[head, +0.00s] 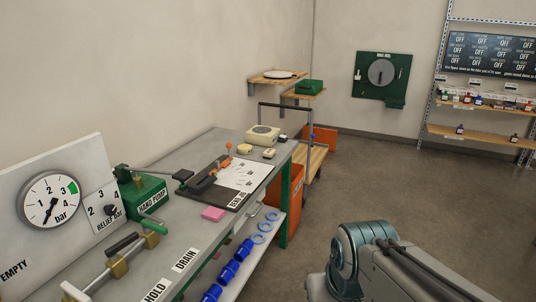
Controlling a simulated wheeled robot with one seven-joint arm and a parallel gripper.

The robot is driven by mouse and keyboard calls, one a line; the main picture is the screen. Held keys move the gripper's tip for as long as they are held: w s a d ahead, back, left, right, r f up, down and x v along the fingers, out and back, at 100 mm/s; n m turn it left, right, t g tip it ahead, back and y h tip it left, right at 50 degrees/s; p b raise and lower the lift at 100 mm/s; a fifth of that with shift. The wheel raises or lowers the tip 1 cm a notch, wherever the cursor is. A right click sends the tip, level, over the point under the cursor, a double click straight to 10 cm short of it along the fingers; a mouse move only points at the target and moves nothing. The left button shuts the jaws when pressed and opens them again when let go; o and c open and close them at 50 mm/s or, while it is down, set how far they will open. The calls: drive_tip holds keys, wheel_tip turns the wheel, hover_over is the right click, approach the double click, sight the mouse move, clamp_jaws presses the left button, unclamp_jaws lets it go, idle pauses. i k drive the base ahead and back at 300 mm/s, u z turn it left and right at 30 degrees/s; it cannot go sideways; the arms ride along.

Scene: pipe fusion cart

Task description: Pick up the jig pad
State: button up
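A small pink pad (213,214), the likeliest jig pad, lies flat on the grey workbench (203,147) near its front edge. Nothing covers the pad. My arm shows at the lower right, apart from the bench, and my gripper is out of view.
A green hand pump (142,190), a pressure gauge (50,200) and a brass-fitted valve (118,268) stand left of the pad. A cream device (263,135) stands at the bench's far end. Blue fittings (229,271) lie on the lower shelf. The floor to the right is open.

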sight(270, 153)
drive_tip(key=z, duration=0.65)
drive_tip(key=i, duration=1.25)
drive_tip(key=z, duration=0.4)
drive_tip(key=i, duration=1.35)
drive_tip(key=u, duration=1.25)
drive_tip(key=i, duration=0.75)
drive_tip(key=u, duration=1)
drive_tip(key=i, duration=0.2)
drive_tip(key=u, duration=0.2)
